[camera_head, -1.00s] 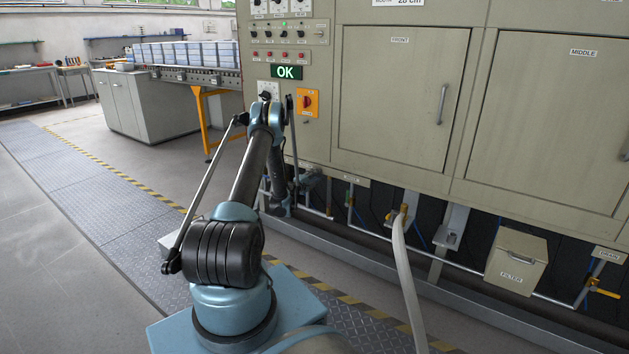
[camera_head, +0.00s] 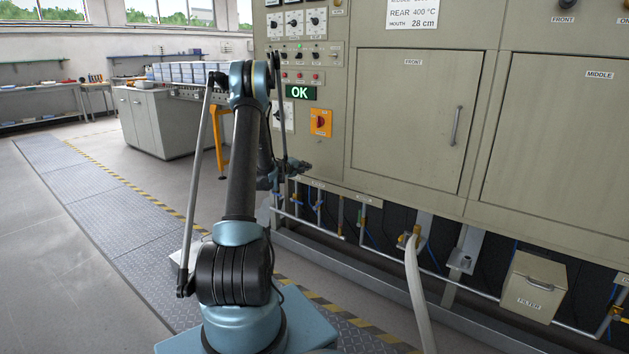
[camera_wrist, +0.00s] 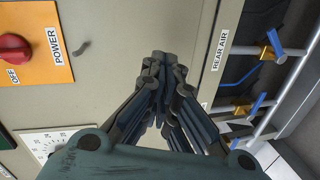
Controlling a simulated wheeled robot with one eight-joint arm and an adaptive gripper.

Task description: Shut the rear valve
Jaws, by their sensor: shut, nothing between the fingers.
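In the wrist view a REAR AIR label (camera_wrist: 219,52) is on the cabinet's lower edge. Beside it a valve with a blue lever (camera_wrist: 275,44) and a brass body sits on a thin pipe. A second similar valve (camera_wrist: 257,104) is on a neighbouring pipe, its label mostly hidden. My gripper (camera_wrist: 163,58) is shut and empty in front of the cabinet face, apart from both valves and to the left of the REAR AIR label. In the head view my gripper (camera_head: 302,168) is small and dark, above the pipes (camera_head: 318,206) at the cabinet's lower left.
An orange panel with a red POWER knob (camera_wrist: 14,47) is near my gripper; it also shows in the head view (camera_head: 321,123). To the right, a hose (camera_head: 415,285) and a FILTER box (camera_head: 534,286) are below the cabinet. Floor at left (camera_head: 60,230) is clear.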

